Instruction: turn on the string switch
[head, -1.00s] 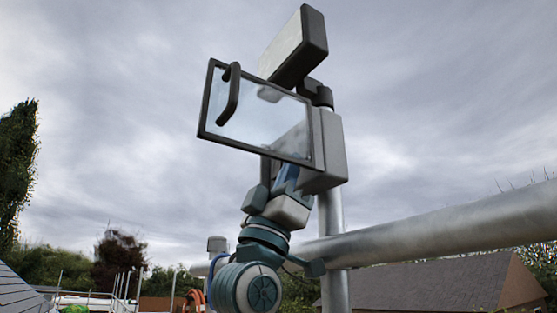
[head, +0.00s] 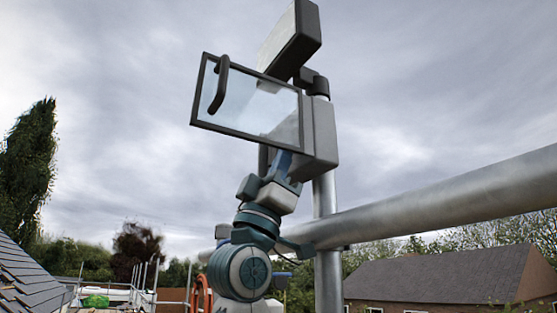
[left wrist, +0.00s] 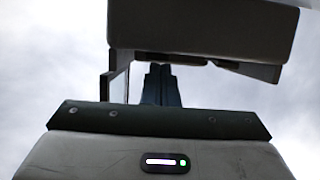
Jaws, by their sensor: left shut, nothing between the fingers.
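A grey box (head: 320,135) is fixed to an upright metal pole, with a framed glass door (head: 250,100) standing open on its left. The door has a black curved handle (head: 219,85). My left gripper (head: 282,162) points up, just below and left of the box, behind the door's lower edge. I make out no string; the box's inside is hidden. My right gripper is out of view.
A floodlight-like head (head: 290,40) sits above the box on the pole (head: 326,205). A thick horizontal metal pipe (head: 440,200) runs right from the pole. A tiled roof (head: 30,262) lies at lower left; open sky surrounds the box.

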